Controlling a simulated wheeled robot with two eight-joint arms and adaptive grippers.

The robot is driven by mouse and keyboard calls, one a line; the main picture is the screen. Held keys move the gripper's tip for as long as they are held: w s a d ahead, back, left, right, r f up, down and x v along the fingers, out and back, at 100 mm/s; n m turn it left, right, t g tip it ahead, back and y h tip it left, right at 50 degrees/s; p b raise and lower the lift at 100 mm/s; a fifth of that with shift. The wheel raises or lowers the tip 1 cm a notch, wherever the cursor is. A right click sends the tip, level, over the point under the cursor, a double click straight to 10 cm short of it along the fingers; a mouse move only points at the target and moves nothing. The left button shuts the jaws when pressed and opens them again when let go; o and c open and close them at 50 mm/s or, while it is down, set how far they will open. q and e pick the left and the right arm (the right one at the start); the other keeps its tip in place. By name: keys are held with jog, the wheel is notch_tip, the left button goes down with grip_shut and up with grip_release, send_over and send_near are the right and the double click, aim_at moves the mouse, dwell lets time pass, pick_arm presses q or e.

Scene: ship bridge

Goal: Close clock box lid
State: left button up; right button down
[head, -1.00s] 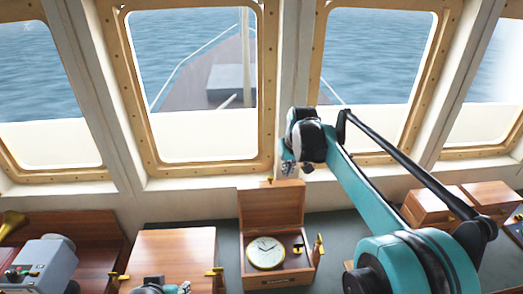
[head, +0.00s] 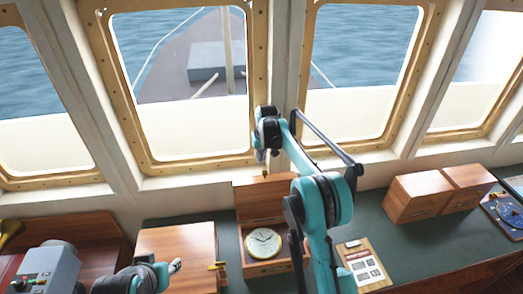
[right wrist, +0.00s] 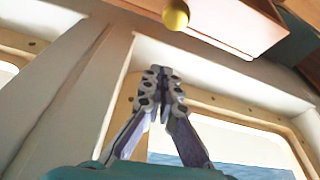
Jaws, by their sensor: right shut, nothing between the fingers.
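The wooden clock box (head: 248,268) stands on the console with its lid (head: 251,194) open and upright at the back. A round clock (head: 263,242) with a cream dial lies inside. My right gripper (head: 261,158) is behind and above the lid's top edge, apart from it, near the window wall. In the right wrist view its fingers (right wrist: 163,85) are shut and empty, below a brass knob (right wrist: 175,15) on the wooden lid (right wrist: 232,18). My right arm hides the box's right side. My left gripper (head: 175,267) is small at lower left, left of the box; its jaws are unclear.
A closed wooden box (head: 180,243) stands left of the clock box. Two wooden boxes (head: 432,193) and a blue instrument (head: 505,213) are to the right. A board with cards (head: 365,265) lies right of my arm. Green console (head: 400,235) is clear between them. Windows rise behind.

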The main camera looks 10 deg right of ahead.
jog(key=s, duration=0.3)
jog(key=shift+s+d+f+p, duration=0.3)
jog(key=shift+s+p, duration=0.1)
jog(key=shift+f, duration=0.1)
jog(key=shift+s, duration=0.1)
